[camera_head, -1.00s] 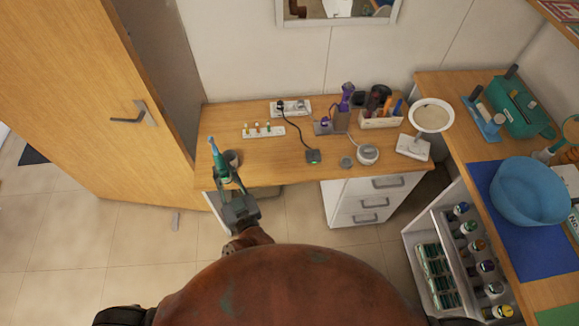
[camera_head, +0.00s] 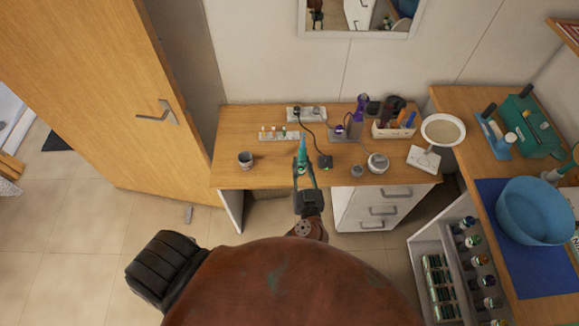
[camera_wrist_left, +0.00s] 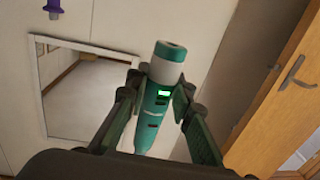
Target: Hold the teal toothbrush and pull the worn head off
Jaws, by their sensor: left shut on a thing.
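The teal toothbrush (camera_head: 302,153) stands roughly upright in my left gripper (camera_head: 303,172), above the front edge of the desk. In the left wrist view the toothbrush (camera_wrist_left: 155,112) sits between the fingers of my left gripper (camera_wrist_left: 153,110), which are shut on its body. A lit green indicator shows on the body, with a pale band and a teal end above it. I cannot make out wear on the head. My right gripper is in neither view.
A grey cup (camera_head: 245,160) stands on the desk (camera_head: 230,177), left of the gripper. Behind are a small rack (camera_head: 279,136) with coloured pieces and a power strip (camera_head: 306,114).

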